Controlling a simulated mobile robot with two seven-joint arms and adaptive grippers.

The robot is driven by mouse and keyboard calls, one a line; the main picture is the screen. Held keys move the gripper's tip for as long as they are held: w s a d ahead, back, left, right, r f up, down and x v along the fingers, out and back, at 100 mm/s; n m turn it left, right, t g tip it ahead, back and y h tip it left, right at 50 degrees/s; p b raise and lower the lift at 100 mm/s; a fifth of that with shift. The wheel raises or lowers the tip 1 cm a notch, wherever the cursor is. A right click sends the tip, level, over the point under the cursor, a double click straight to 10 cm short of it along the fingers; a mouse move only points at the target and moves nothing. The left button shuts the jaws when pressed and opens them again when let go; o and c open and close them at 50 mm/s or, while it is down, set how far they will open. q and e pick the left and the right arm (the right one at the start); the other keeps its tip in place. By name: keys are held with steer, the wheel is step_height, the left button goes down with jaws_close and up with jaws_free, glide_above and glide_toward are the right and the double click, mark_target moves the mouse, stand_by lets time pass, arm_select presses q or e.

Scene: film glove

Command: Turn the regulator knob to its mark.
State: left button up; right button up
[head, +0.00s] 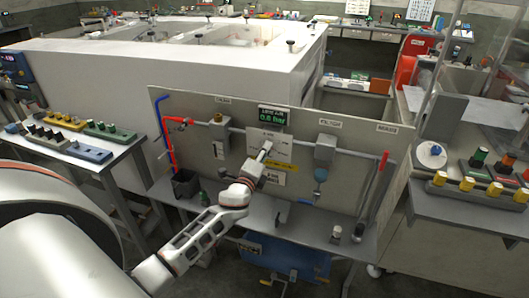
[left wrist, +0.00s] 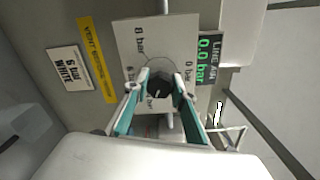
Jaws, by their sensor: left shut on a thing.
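The dark regulator knob (left wrist: 160,84) sits at the middle of a pale dial plate (left wrist: 140,35), which also shows on the grey panel in the head view (head: 283,146). My left gripper (head: 266,150) reaches the plate from the front. In the left wrist view its teal-lined fingers (left wrist: 160,88) are shut on the knob from both sides. The plate carries bar marks; "8 bar" and "0 bar" are readable, others are partly covered by the fingers. A small pale line shows on the knob face. My right gripper is not in view.
On the panel are a red-handled valve (head: 178,121), a grey filter unit (head: 325,150) and a red lever (head: 384,162). A dark bin (head: 186,184) stands on the ledge at left.

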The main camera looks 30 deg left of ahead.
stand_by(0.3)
arm_select(q)
steer(key=o, duration=1.1)
steer(key=v, duration=1.2)
steer(key=s+d+f+n+g+h, duration=0.2)
steer(key=s+d+f+n, duration=0.2)
steer(key=s+d+f, duration=0.2)
steer(key=s+d+f+n+g+h, duration=0.2)
steer(key=s+d+f+n, duration=0.3)
steer(key=s+d+f, duration=0.2)
steer(key=s+d+f+n+g+h, duration=0.2)
steer(key=s+d+f+n+h, duration=0.1)
steer(key=s+d+f+n, duration=0.2)
steer(key=shift+s+d+f+g, duration=0.1)
steer(key=shift+s+d+f, duration=0.25)
steer(key=shift+s+f, duration=0.4)
steer(key=shift+s+d+f+g, duration=0.1)
steer(key=shift+s+d+f, duration=0.2)
steer(key=shift+s+f, duration=0.4)
steer(key=shift+s+d+f+g, duration=0.1)
steer(key=shift+s+d+f, duration=0.25)
steer(key=shift+s+f, duration=0.4)
